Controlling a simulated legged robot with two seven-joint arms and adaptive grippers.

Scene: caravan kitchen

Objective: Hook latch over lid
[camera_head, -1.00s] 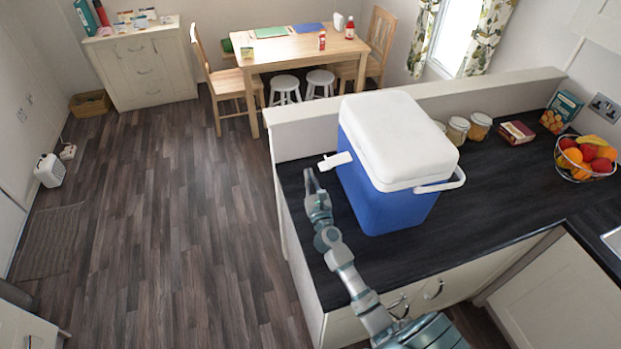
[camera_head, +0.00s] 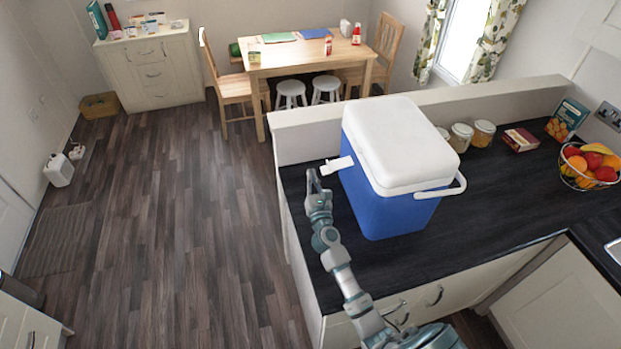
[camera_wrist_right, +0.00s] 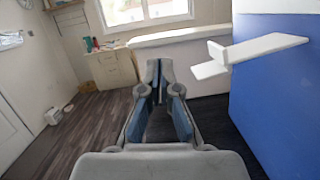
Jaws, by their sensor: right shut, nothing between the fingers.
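A blue cooler box (camera_head: 388,203) with a white lid (camera_head: 398,143) stands on the dark counter; the lid lies closed on top. A white latch (camera_head: 337,165) sticks out from the box's left side, below the lid edge. In the right wrist view the latch (camera_wrist_right: 255,52) juts out level from the blue wall (camera_wrist_right: 275,100), swung away from it. My right gripper (camera_head: 313,181) is shut and empty, just left of the latch and a little lower in the picture. In the wrist view its fingertips (camera_wrist_right: 161,68) are left of the latch, apart from it. My left gripper is not in view.
A white carry handle (camera_head: 442,188) sticks out at the box's front right. Glass jars (camera_head: 461,137), a small box (camera_head: 520,140) and a fruit bowl (camera_head: 588,167) stand further right. A low ledge (camera_head: 300,117) runs behind the box. The counter front is clear.

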